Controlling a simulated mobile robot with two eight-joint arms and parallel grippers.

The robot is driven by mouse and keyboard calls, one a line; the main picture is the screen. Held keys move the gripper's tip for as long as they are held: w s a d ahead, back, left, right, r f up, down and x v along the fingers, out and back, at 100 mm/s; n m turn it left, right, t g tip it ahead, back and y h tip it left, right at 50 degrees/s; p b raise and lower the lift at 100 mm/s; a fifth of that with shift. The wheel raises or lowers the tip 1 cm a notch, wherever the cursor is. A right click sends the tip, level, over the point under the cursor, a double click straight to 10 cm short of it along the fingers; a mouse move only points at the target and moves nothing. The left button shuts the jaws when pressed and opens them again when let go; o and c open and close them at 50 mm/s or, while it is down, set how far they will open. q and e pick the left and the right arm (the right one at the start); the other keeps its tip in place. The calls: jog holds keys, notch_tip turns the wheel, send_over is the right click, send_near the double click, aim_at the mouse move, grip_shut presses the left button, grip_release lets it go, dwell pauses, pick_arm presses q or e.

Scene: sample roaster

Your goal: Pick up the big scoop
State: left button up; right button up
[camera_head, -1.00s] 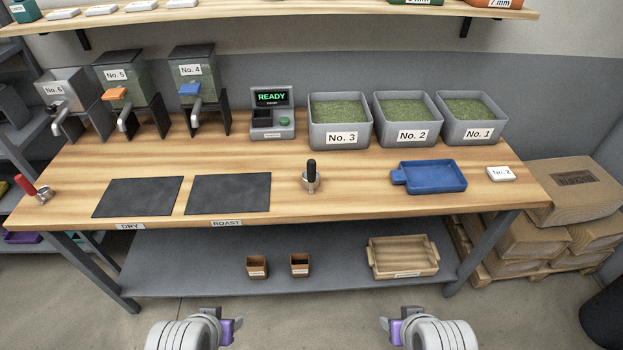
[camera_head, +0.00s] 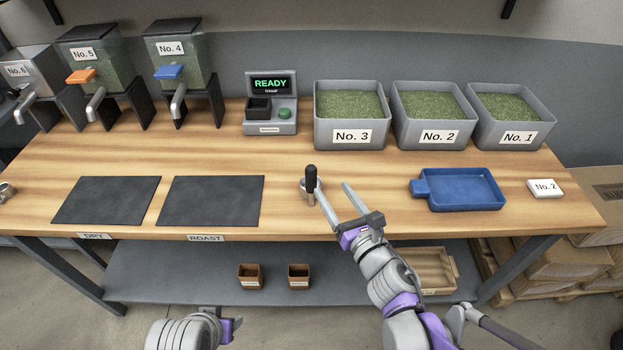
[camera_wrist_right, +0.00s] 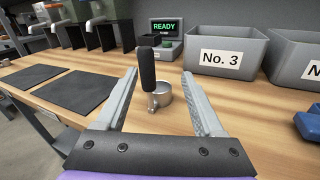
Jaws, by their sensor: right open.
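A metal scoop with an upright black handle (camera_head: 311,180) stands on the wooden table, right of the dark mats; I take it for the big scoop. In the right wrist view its handle (camera_wrist_right: 147,68) and round metal cup (camera_wrist_right: 163,94) appear between my fingers. My right gripper (camera_head: 331,187) is open and empty, its fingertips just right of the scoop in the head view; I see no grip on it. Another metal cup (camera_head: 6,192) is cut off at the left edge. My left gripper (camera_head: 230,326) is low at the bottom, its fingers barely showing.
Grey bins No. 3 (camera_head: 350,133), No. 2 (camera_head: 437,135) and No. 1 (camera_head: 518,137) stand behind. A blue tray (camera_head: 462,192) and a white No. 2 tag (camera_head: 545,188) lie right. Two dark mats (camera_head: 210,201) (camera_head: 107,200) lie left. A display device (camera_head: 270,105) stands at the back.

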aim_at(315, 178)
jog(key=shift+w+a+f+n+y, duration=0.1)
jog(key=shift+w+a+n+y, duration=0.15)
jog(key=shift+a+n, duration=0.3)
jog(key=shift+w+a+f+n+y, duration=0.15)
jog(key=shift+a+n+y, duration=0.25)
jog(key=shift+n, duration=0.25)
jog(key=x, duration=0.4)
jog(key=shift+w+a, duration=0.1)
jog(key=shift+a, duration=0.1)
jog(key=x, duration=0.5)
jog(key=shift+w+a+f, duration=0.15)
jog(key=shift+w+f, duration=0.05)
jog(key=shift+f, duration=0.1)
jog(key=shift+c, duration=0.3)
grip_shut()
